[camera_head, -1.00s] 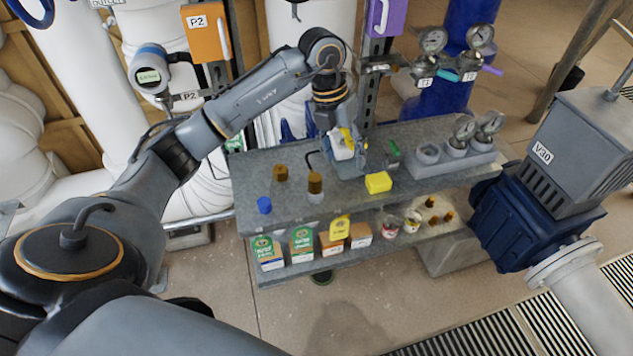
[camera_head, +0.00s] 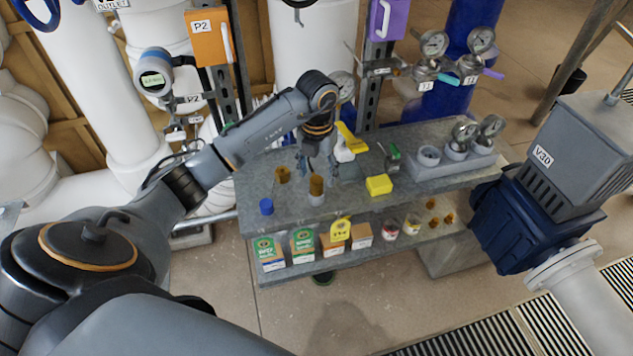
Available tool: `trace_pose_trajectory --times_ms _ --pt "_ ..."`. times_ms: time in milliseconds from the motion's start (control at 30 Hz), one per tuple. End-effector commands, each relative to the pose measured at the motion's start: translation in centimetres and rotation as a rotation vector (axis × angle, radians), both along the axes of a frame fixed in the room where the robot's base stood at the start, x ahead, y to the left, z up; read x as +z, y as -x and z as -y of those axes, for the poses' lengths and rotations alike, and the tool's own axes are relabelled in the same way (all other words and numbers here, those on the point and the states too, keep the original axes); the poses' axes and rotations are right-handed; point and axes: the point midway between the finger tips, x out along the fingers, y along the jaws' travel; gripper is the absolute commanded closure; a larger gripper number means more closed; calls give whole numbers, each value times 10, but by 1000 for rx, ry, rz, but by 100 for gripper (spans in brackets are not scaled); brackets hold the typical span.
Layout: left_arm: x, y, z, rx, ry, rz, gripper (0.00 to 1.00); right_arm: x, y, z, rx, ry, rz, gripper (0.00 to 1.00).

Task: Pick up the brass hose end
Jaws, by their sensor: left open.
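Two small brass-coloured pieces stand on the top shelf. The right brass piece (camera_head: 316,184) sits on a grey round base, just below and in front of my left gripper. The left brass piece (camera_head: 283,174) stands a little to the left. I cannot tell for sure which one is the brass hose end. My left gripper (camera_head: 317,169) is open, points down, and has nothing visible between its fingers. From this angle I cannot tell whether it touches the right brass piece. My right gripper is not in view.
On the top shelf (camera_head: 257,180) are a blue cap (camera_head: 266,206), a yellow block (camera_head: 379,185), a yellow-and-white tool (camera_head: 347,145) and a gauge holder (camera_head: 450,160). Boxes, cans and brass fittings fill the lower shelf. The top shelf's front middle is clear.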

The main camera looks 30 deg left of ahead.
Motion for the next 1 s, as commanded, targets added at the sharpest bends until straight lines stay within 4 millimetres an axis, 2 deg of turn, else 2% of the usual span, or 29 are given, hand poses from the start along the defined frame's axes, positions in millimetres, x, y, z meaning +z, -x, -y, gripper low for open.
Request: trace_pose_trajectory --times_ms 33,200,500,700,767,1000 --pt "-5 1 0 2 3 -6 41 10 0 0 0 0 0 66" --pt "-28 0 -1 0 3 -3 41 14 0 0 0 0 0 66" --pt "-34 -1 -1 -1 1 0 41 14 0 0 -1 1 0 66" --pt "-34 -1 -1 0 1 0 82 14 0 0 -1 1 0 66" --pt "-34 -1 -1 -1 1 0 92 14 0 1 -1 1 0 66" --pt "-34 -1 -1 0 1 0 93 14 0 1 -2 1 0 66"
